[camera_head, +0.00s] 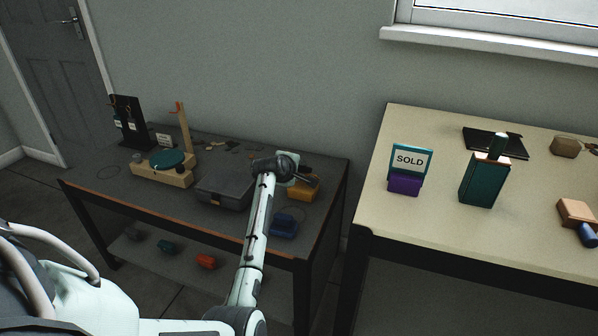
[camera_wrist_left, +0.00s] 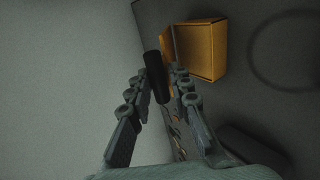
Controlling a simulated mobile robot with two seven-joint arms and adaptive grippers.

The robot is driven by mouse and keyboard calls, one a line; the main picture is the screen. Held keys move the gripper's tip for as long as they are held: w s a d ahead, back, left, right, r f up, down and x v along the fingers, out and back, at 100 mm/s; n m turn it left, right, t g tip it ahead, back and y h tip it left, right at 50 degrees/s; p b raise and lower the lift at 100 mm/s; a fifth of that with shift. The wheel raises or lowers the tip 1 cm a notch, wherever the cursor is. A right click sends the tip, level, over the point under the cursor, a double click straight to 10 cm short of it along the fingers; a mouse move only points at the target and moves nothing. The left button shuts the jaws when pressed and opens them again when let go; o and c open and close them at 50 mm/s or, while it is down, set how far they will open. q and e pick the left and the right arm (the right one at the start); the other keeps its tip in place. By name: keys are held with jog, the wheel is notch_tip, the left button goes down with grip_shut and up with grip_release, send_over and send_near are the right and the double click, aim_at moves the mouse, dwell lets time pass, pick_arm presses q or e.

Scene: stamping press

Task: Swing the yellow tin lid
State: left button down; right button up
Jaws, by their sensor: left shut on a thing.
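The yellow tin (camera_head: 304,190) stands at the right end of the dark workbench. It also shows in the left wrist view (camera_wrist_left: 204,52), where a thin orange-yellow panel, seemingly its lid (camera_wrist_left: 171,43), stands along its left side. A dark cylindrical handle (camera_wrist_left: 154,70) lies beside that panel. My left gripper (camera_head: 303,176) is over the tin; in the left wrist view its fingers (camera_wrist_left: 158,78) are around the dark handle, shut on it. In the head view the arm and gripper partly hide the tin. My right gripper is not in view.
A grey case (camera_head: 222,190) lies left of my arm, and a blue box (camera_head: 284,226) sits near the bench's front edge. A wooden stand with a teal disc (camera_head: 166,159) is farther left. A pale table (camera_head: 440,228) with a SOLD sign (camera_head: 410,160) stands to the right.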

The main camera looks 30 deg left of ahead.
pick_arm(q)
jog(key=shift+w+a+r, duration=0.2)
jog(key=shift+w+r, duration=0.6)
jog(key=shift+w, duration=0.25)
jog(key=shift+w+a+r, duration=0.1)
jog(key=shift+w+a, duration=0.05)
jog(key=shift+w, duration=0.4)
jog(key=shift+w+a+r, duration=0.1)
jog(key=shift+w, duration=0.45)
jog(key=c, duration=1.2)
grip_release()
jog(key=shift+f, duration=0.25)
jog(key=shift+r, duration=0.15)
jog(key=shift+r, duration=0.1)
